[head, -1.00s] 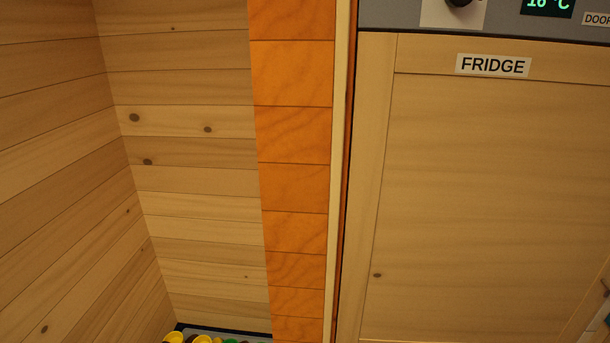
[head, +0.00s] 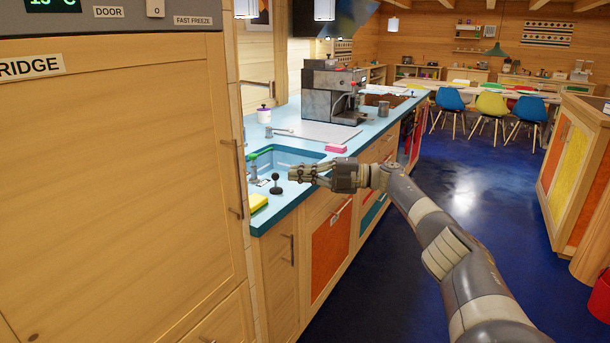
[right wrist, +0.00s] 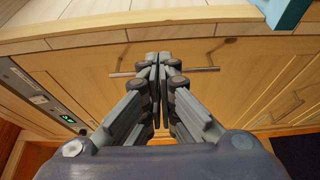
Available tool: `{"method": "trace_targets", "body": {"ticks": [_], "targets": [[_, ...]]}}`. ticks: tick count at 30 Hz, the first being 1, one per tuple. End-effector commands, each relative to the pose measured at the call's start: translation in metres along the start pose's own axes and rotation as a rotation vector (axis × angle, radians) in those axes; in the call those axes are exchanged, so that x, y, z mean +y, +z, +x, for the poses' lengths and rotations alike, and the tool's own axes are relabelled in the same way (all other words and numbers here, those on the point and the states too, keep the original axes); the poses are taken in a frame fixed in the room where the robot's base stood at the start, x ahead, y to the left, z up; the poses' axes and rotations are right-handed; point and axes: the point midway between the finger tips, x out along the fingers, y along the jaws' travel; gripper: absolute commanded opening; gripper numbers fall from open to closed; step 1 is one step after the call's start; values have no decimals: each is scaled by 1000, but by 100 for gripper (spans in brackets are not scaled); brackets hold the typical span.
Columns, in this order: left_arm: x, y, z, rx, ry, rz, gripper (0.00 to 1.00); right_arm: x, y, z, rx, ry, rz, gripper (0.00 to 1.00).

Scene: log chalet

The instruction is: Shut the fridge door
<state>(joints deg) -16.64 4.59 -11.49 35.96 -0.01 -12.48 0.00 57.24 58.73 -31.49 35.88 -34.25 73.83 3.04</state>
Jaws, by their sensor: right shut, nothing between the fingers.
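The fridge door (head: 120,190) is the large pale wooden panel at the left of the head view, under a label cut off to "RIDGE". Its upright handle (head: 237,165) is near its right edge. The door looks flush with the cabinet front, and I see no gap there. My right gripper (head: 292,172) points left towards the fridge, in front of the counter's sink, its fingers together and empty. In the right wrist view the shut fingertips (right wrist: 158,60) overlap a bar handle (right wrist: 200,69) on a wooden front; contact cannot be told. My left gripper is out of view.
A grey control panel (head: 120,17) runs above the door. The blue counter (head: 268,212) right of the fridge holds a sink, a yellow sponge (head: 258,201) and a coffee machine (head: 333,92). Blue floor (head: 460,190) lies open on the right, with a cabinet (head: 572,165) beyond.

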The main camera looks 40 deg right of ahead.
Motion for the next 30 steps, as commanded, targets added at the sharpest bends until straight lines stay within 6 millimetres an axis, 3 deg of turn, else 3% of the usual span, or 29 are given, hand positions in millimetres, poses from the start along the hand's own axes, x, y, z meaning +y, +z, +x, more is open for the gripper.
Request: {"method": "trace_targets", "body": {"ticks": [9,25,28,30], "targets": [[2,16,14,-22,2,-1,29,-1,16,-10,-3,2,-3,0],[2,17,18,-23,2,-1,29,-2,19,-13,1,-1,3,0],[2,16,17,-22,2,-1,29,-18,19,-2,-11,-1,28,0],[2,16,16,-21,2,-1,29,-42,20,15,-33,3,68,0]]}}
